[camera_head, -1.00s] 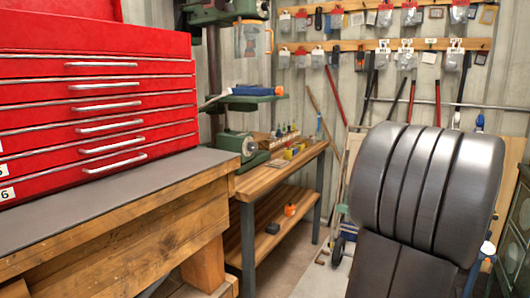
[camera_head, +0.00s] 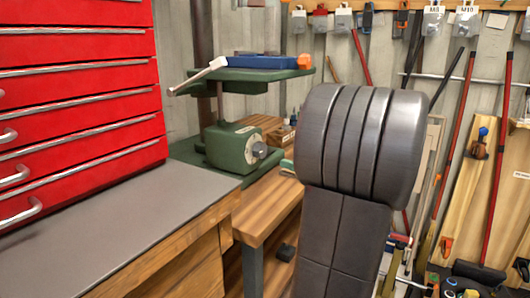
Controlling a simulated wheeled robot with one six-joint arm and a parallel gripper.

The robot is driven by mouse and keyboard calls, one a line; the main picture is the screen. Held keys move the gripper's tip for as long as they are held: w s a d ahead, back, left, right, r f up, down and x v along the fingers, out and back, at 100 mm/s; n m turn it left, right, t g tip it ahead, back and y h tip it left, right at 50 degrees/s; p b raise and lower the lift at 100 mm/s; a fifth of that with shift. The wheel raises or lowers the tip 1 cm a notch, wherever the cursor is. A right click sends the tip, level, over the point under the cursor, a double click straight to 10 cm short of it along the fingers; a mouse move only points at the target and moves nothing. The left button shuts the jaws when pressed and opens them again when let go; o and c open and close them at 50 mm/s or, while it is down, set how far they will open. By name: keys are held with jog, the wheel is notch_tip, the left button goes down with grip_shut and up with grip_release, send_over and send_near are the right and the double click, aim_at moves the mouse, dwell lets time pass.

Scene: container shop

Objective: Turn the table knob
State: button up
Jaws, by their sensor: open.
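A green machine, a drill press by its look, stands on the wooden bench ahead. Its flat green table (camera_head: 290,74) carries a blue piece (camera_head: 262,62) with an orange part at its right end. A pale crank-like handle (camera_head: 198,76) sticks out to the left of the table. Below, a green block (camera_head: 225,148) bears a round grey knob (camera_head: 259,150) on a pale dial at its right side. I cannot tell which of these the task calls the table knob. My dark arm link fills the middle right, just right of the knob in the picture. My gripper is not visible.
A red drawer cabinet (camera_head: 75,70) stands on a grey-topped workbench (camera_head: 140,205) at left. The wooden bench (camera_head: 265,205) lies beyond its edge. Long-handled tools and boards lean on the right wall. More tools crowd the lower right.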

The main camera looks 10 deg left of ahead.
aim_at(264, 150)
jog(key=b+x, duration=0.1)
jog(key=x, duration=0.8)
jog(key=c, duration=1)
